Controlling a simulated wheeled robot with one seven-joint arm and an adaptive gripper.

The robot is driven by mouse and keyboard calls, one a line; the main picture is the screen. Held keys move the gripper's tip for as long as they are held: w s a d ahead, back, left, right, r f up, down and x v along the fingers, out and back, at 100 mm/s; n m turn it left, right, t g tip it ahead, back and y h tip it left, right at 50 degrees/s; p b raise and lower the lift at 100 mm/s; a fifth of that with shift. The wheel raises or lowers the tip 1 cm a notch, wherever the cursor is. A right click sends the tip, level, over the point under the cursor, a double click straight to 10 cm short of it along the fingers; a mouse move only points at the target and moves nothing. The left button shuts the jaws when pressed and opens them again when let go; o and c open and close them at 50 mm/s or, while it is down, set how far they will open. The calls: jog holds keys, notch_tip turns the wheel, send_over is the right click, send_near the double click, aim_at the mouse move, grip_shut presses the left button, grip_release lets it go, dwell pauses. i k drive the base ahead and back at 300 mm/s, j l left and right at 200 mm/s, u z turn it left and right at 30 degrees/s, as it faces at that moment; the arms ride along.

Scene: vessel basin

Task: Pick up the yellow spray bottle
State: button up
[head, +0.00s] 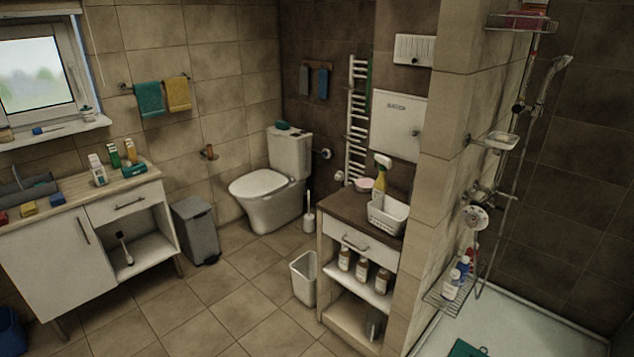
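My gripper is not in view.
A tiled wall (440,170) rises close to the right of the cabinet (358,256). A white bin (303,277) stands on the floor at its left. The tiled floor in front is clear.

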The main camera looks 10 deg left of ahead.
aim_at(380, 188)
jog(key=u, duration=0.15)
jog(key=z, duration=0.6)
jog(key=i+j+z, duration=0.35)
jog(key=j+z, duration=0.15)
jog(key=i+j+z, duration=0.15)
jog(key=j+z, duration=0.15)
jog(key=j, duration=0.15)
jog(key=j+z, duration=0.25)
jog(key=j, duration=0.15)
jog(key=i+j, duration=0.1)
jog(key=j, duration=0.3)
jog(key=i+j, duration=0.1)
jog(key=j, duration=0.3)
jog(key=i+j+z, duration=0.1)
jog(key=j, duration=0.3)
jog(key=i+j, duration=0.1)
jog(key=j, duration=0.3)
